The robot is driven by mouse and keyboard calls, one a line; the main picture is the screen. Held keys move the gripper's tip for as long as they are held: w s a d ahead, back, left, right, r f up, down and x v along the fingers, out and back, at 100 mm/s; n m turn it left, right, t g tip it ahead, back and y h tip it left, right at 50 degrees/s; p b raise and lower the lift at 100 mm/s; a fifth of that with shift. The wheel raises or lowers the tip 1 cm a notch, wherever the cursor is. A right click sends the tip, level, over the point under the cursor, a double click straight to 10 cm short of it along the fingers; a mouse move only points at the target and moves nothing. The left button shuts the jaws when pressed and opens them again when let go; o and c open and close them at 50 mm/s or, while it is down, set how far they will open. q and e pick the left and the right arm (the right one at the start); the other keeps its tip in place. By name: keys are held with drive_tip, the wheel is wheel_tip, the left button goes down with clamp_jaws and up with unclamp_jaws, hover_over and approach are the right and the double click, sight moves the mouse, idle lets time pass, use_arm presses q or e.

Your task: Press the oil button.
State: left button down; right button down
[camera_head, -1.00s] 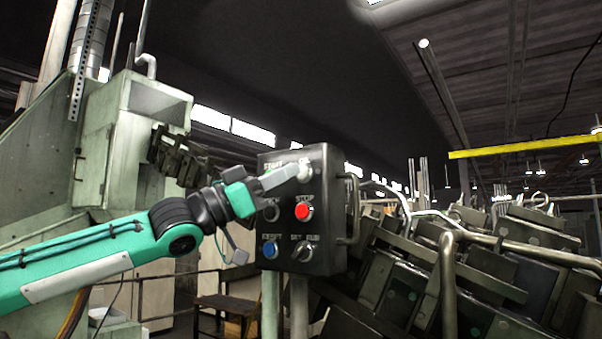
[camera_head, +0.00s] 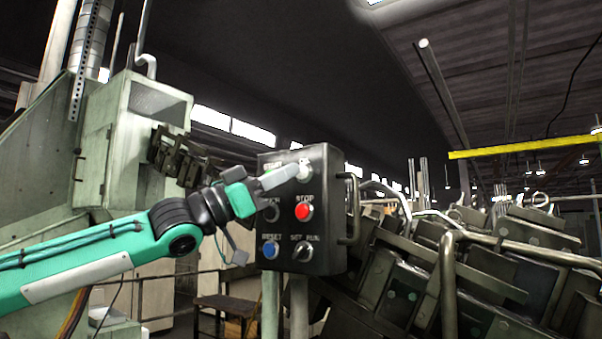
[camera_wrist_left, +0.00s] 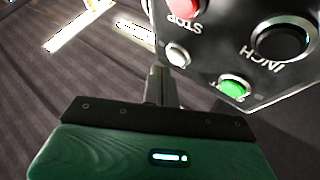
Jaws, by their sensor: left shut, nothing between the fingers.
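The dark control box (camera_head: 325,255) stands on posts in the middle of the head view. The pale oil button (camera_head: 305,172) is at its upper right, above the red STOP button; its label is hard to read. It also shows as a small pale knob in the left wrist view (camera_wrist_left: 178,55). My left gripper (camera_head: 294,173) is shut and empty, its fingertips overlapping the oil button's left side in the head view. In the wrist view the fingers (camera_wrist_left: 158,73) end close to the knob. I cannot tell whether they touch. My right gripper is out of view.
The red STOP button (camera_head: 303,212), blue RESET button (camera_head: 269,250) and SET RUN switch (camera_head: 303,251) are lower on the box. The green START button (camera_wrist_left: 233,87) is near my fingers. A metal handle (camera_head: 353,210) and dark machinery (camera_head: 400,285) stand to the right.

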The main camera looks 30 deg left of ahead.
use_arm(q)
drive_tip(key=shift+w, duration=0.2)
idle(0.4)
drive_tip(key=shift+w, duration=0.3)
drive_tip(key=shift+w, duration=0.4)
idle(0.6)
drive_tip(key=shift+s, duration=0.2)
drive_tip(key=shift+s+b, duration=0.3)
drive_tip(key=shift+s, duration=0.4)
drive_tip(key=shift+s+a+p, duration=0.2)
drive_tip(key=shift+s+p, duration=0.2)
drive_tip(key=shift+s, duration=2.05)
